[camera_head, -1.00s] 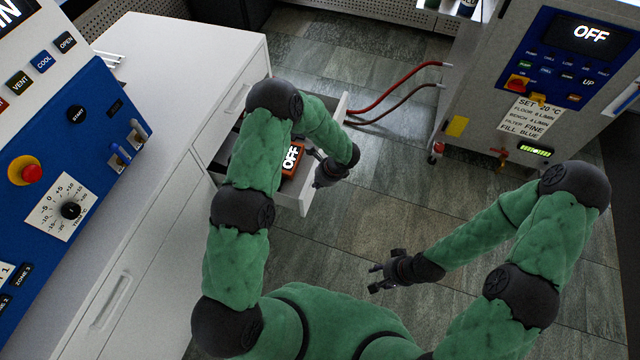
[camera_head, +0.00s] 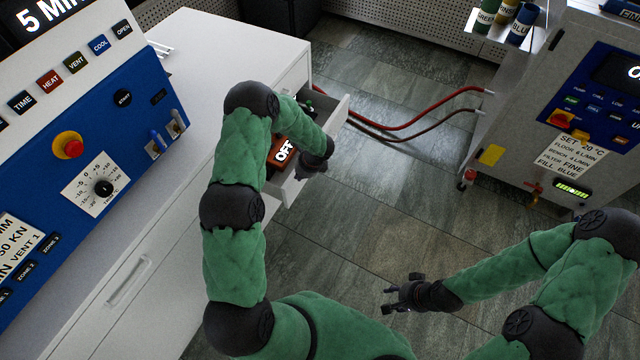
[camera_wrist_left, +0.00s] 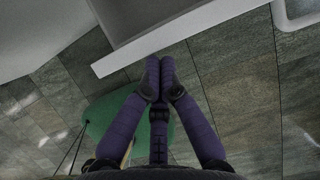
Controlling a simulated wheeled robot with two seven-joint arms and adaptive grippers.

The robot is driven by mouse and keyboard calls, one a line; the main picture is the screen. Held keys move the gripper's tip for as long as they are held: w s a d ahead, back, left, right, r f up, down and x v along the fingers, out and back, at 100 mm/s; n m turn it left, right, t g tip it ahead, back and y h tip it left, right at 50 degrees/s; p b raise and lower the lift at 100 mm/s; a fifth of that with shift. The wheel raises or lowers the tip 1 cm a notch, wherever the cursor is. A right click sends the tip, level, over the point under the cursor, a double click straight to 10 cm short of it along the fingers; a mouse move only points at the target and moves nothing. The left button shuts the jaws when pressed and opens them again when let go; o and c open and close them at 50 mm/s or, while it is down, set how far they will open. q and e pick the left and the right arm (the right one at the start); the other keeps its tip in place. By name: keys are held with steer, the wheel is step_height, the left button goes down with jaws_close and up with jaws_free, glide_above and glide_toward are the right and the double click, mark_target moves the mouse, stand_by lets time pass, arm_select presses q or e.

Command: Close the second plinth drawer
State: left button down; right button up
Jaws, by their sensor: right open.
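The open white plinth drawer (camera_head: 338,116) sticks out of the white cabinet. My left gripper (camera_head: 308,168) is at the drawer's outer front, and my arm hides part of the drawer. In the left wrist view my left gripper (camera_wrist_left: 160,64) has its purple fingers together with nothing between them. Their tips are at the white edge of the drawer front (camera_wrist_left: 185,35); I cannot tell whether they touch. My right gripper (camera_head: 392,294) is open and empty above the floor.
The white cabinet (camera_head: 185,190) carries a blue control panel (camera_head: 120,130) at the left. Red hoses (camera_head: 420,122) run from behind the drawer to a machine (camera_head: 540,120) at the right. The tiled floor (camera_head: 390,200) between them is clear.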

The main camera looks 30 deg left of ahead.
arm_select(q)
steer(key=a, duration=1)
steer(key=a+p, duration=0.1)
steer(key=a, duration=0.5)
steer(key=shift+w, duration=0.3)
steer(key=shift+d, duration=0.1)
